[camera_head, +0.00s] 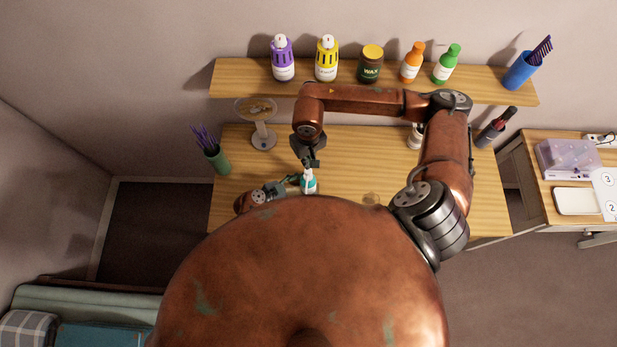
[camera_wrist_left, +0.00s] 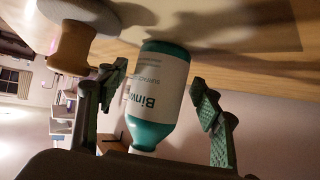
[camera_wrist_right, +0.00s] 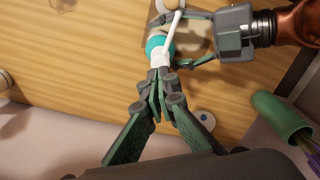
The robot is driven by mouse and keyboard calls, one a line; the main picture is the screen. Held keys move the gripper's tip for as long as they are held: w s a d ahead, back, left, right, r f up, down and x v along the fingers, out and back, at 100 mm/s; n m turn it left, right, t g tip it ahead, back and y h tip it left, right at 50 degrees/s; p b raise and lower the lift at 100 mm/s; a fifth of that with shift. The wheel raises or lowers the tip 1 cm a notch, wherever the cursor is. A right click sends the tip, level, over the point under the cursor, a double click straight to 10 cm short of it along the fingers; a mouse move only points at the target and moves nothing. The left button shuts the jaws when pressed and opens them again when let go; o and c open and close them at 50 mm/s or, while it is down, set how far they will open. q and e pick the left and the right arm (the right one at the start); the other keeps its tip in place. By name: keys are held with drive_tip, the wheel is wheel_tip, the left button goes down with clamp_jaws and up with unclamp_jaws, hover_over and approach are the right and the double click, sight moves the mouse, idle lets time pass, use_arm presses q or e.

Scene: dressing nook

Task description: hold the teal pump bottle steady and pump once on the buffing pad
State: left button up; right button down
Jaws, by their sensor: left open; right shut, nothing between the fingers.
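The teal pump bottle (camera_head: 309,187) stands upright on the wooden table, its white pump on top. In the left wrist view the bottle (camera_wrist_left: 153,136) is between the two green fingers of my left gripper (camera_wrist_left: 160,88), which is open, with gaps at both sides. My right gripper (camera_head: 308,163) is shut and empty, directly above the bottle. In the right wrist view its closed fingertips (camera_wrist_right: 158,82) are at the white pump head (camera_wrist_right: 160,58); whether they touch is unclear. A grey round pad with a wooden knob (camera_wrist_left: 69,48), apparently the buffing pad, is beside the bottle.
A wall shelf (camera_head: 390,93) holds several bottles, a wax jar (camera_head: 371,63) and a blue cup (camera_head: 520,71). On the table are a pedestal dish (camera_head: 262,125) and a green vase (camera_head: 217,162). My body hides the table's front.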

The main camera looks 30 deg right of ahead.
use_arm(q)
drive_tip(key=shift+d+f, duration=0.1)
drive_tip(key=shift+d, duration=0.15)
drive_tip(key=shift+c, duration=0.2)
drive_tip(key=c, duration=0.8)
use_arm(e)
wheel_tip(320, 180, up, 4)
drive_tip(key=shift+f, duration=3)
